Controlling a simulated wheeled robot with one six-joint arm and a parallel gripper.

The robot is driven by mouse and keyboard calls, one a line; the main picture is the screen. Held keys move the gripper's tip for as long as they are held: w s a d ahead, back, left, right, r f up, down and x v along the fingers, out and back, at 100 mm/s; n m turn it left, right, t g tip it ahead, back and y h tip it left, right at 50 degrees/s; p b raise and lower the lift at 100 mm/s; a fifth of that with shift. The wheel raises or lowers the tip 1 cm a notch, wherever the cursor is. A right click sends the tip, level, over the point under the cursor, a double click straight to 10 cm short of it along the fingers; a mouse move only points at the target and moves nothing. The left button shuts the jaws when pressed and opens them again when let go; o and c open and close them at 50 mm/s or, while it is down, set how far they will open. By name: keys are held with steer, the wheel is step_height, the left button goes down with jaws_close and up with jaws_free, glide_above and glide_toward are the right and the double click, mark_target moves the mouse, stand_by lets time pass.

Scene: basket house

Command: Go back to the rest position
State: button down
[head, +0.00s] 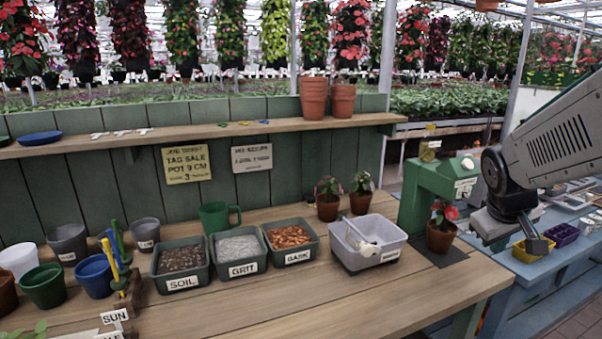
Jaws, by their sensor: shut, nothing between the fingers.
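My gripper (537,243) is at the right of the head view, at the end of my grey arm. It points down over the blue bench, close to a yellow tray, and its dark fingers are together with nothing seen between them. Whether it touches the tray cannot be told. A potted plant with a red flower (440,228) stands upright on a dark mat just left of my gripper, apart from it.
A green machine (420,195) stands behind the flower pot. The wooden bench holds a grey bin (352,262), trays labelled soil (182,284), grit (243,269) and bark (297,258), and several pots. The bench front at centre right is clear. A yellow tray (521,254) and purple tray (565,236) lie right.

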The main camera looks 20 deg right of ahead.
steer(key=s+a+y, duration=0.2)
steer(key=s+a, duration=0.3)
steer(key=a, duration=0.7)
steer(key=s+a+r+n+g+y, duration=0.1)
steer(key=s+a+y, duration=0.2)
steer(key=a, duration=1)
steer(key=shift+s+a+r, duration=0.2)
steer(key=shift+s+a, duration=0.1)
steer(key=shift+s, duration=0.55)
